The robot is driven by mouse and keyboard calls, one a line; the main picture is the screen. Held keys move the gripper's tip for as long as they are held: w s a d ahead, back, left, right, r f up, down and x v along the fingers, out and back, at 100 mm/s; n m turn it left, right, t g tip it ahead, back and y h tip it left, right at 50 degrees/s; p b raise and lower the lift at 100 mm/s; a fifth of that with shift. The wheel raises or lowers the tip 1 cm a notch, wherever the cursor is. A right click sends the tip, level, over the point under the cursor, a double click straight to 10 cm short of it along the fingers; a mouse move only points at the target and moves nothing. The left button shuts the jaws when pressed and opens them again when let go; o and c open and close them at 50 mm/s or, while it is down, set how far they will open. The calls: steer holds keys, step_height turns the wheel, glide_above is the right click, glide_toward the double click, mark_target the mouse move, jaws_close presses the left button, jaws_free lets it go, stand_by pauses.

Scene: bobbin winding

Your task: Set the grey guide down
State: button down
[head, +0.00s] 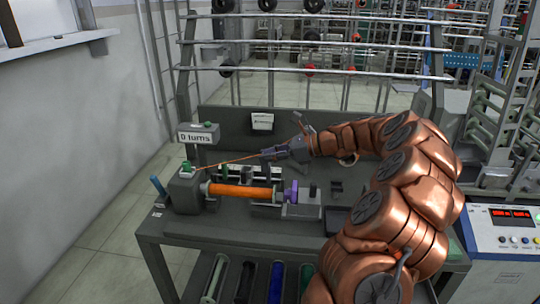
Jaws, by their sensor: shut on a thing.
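My gripper (275,152) reaches in from the right over the back of the winding bench. It is shut on a small grey piece, which I take to be the grey guide (266,153); the fingers partly hide it. An orange thread (228,161) runs from the grey guide leftward to the grey block with a green knob (187,167). The guide is held above and behind the orange bobbin (240,191), which lies horizontally between the grey winder block (185,194) on the left and a purple piece (291,191) on the right.
A small sign reading "0 turns" (198,137) stands behind the winder. A blue peg (158,186) is at the bench's left. Coloured rolls (276,282) lie below. A control box (510,222) with a red display is at right.

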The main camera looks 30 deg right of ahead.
steer(key=shift+w+a+f+m+t, duration=0.15)
steer(key=shift+a+m+t, duration=0.15)
steer(key=shift+a, duration=0.25)
steer(key=w+a+m+t+h, duration=0.1)
steer(key=w+a+m+h, duration=0.2)
steer(key=a+m+h, duration=0.3)
steer(key=w+a+f+m+t+h, duration=0.1)
steer(key=w+a+m+h, duration=0.3)
steer(key=a+h, duration=0.4)
steer(key=shift+a+f+m+t, duration=0.15)
steer(key=shift+a+m+t, duration=0.55)
steer(key=shift+a, duration=3.15)
